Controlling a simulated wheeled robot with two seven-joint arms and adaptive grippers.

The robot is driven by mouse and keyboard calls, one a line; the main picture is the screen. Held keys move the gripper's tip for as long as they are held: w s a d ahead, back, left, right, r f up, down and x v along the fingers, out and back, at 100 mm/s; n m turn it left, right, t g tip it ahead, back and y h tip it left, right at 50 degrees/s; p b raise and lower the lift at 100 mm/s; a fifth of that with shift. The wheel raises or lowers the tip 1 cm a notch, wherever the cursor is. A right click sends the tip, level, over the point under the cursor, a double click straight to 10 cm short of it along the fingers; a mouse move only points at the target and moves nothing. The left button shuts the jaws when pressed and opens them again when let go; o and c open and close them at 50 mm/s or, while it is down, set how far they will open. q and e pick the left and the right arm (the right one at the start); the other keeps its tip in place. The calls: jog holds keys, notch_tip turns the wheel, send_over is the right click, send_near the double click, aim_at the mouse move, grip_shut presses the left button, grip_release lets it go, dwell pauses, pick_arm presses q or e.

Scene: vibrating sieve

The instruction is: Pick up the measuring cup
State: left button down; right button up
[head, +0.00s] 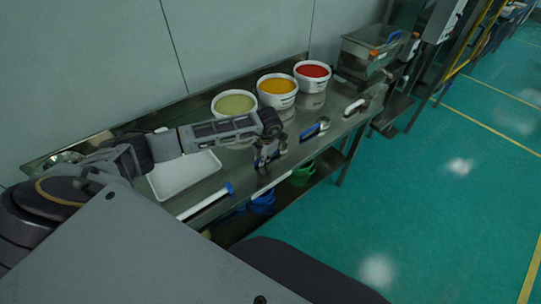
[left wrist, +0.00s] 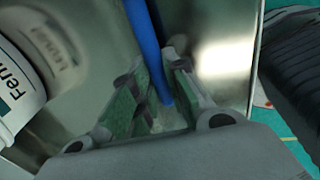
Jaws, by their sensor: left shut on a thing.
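The measuring cup (head: 324,122) looks like a small metal cup with a blue handle (head: 310,131), on the steel table to the right of my left gripper in the head view. My left gripper (head: 270,156) is low over the table's front part, in front of the buckets. In the left wrist view, a blue handle (left wrist: 145,35) runs down between the fingers of my left gripper (left wrist: 158,97), which are shut on it. The cup end is outside that view. The head view does not clearly show the grip or whether the cup touches the table. My right gripper is not in view.
Buckets with green (head: 234,103), orange (head: 277,86) and red (head: 313,73) contents stand along the wall. A white tray (head: 184,174) and a blue-ended white tool (head: 207,202) lie to the left. A white-handled item (head: 354,107) lies to the right. Open floor lies beyond the table edge.

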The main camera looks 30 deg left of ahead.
pick_arm(q)
jog(key=shift+r, duration=0.6)
notch_tip(320, 180, up, 8)
jog(key=shift+f+b, duration=0.2)
jog(key=shift+b, duration=0.3)
jog(key=shift+r, duration=0.6)
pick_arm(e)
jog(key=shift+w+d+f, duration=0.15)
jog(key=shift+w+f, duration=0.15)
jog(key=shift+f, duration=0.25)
